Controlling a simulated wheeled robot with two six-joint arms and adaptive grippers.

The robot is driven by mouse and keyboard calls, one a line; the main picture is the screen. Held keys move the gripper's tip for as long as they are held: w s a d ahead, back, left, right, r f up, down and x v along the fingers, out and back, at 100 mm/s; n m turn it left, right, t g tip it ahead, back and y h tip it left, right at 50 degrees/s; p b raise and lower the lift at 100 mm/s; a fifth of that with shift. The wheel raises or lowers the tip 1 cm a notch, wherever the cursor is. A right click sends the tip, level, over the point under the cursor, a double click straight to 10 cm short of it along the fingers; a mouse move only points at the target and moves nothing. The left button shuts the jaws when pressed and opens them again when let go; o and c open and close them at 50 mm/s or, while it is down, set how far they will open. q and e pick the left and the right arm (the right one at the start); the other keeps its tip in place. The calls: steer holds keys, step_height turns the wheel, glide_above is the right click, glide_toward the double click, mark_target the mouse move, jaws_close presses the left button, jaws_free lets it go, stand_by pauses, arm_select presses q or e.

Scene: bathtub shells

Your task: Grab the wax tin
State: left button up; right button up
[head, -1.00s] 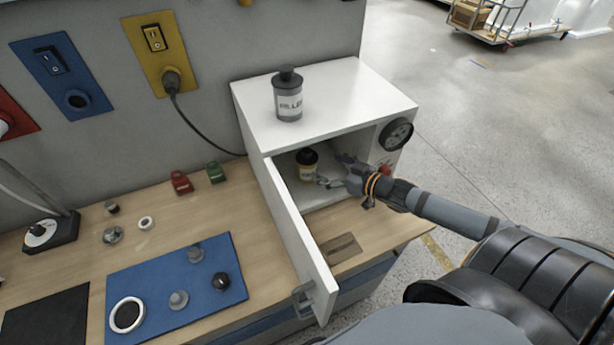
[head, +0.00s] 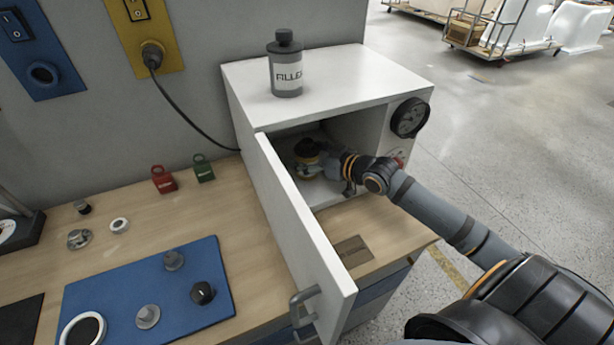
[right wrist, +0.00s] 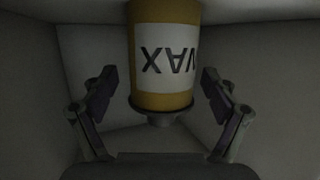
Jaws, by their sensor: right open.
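The wax tin (right wrist: 165,55) is yellow with a white label and shows between the two fingers of my right gripper (right wrist: 160,95) in the right wrist view. That view shows it upside down. The fingers stand open on either side, with a gap to the tin. In the head view the tin (head: 307,149) shows a dark top inside the open white cabinet (head: 330,70). My right gripper (head: 318,163) reaches in at the tin, and its fingers partly hide it. My left gripper is in neither view.
The cabinet door (head: 300,235) stands open towards me, left of my right arm. A grey filler bottle (head: 286,75) stands on the cabinet roof. A gauge (head: 409,118) is on its front right. A blue mat (head: 150,290) with several knobs lies on the bench left.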

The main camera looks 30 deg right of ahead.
steer(key=shift+w+a, duration=0.2)
jaws_close()
stand_by(0.6)
